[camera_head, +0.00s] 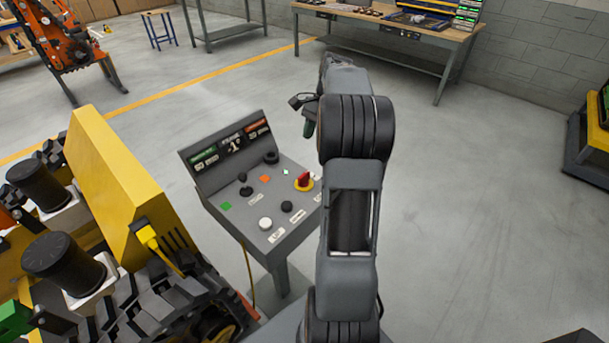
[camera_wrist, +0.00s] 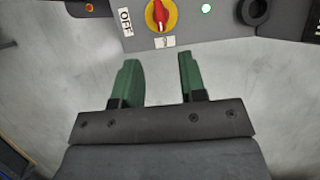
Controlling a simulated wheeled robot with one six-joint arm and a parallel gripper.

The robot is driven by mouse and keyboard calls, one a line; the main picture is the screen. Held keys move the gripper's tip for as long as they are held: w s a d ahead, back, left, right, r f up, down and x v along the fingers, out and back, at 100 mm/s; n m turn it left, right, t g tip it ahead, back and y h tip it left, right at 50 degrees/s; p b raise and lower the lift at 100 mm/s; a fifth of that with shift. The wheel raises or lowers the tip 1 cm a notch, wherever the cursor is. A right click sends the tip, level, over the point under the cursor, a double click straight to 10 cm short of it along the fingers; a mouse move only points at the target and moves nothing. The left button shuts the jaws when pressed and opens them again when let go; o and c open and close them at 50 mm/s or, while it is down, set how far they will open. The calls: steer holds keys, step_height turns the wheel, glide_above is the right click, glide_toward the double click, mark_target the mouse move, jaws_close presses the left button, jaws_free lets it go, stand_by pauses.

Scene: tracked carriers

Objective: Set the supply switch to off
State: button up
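The supply switch is a red handle on a yellow round base (camera_head: 304,182), near the right edge of the grey control panel (camera_head: 226,186). In the wrist view the red handle (camera_wrist: 158,14) stands upright in the picture on its yellow base, with an "OFF" label to its left and another small label below it. My gripper (camera_wrist: 157,75) has green fingers set apart, with nothing between them. The fingertips are below the switch in the wrist view, apart from it. In the head view my gripper (camera_head: 308,122) is partly hidden by my arm.
The panel also holds a white button (camera_head: 265,223), black knobs, and green and orange squares. A yellow tracked machine (camera_head: 125,190) stands close on the left. Workbenches (camera_head: 400,30) are at the back.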

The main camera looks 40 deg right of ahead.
mark_target(304, 174)
steer(key=x, duration=1.3)
steer(key=shift+f, duration=0.15)
jaws_close()
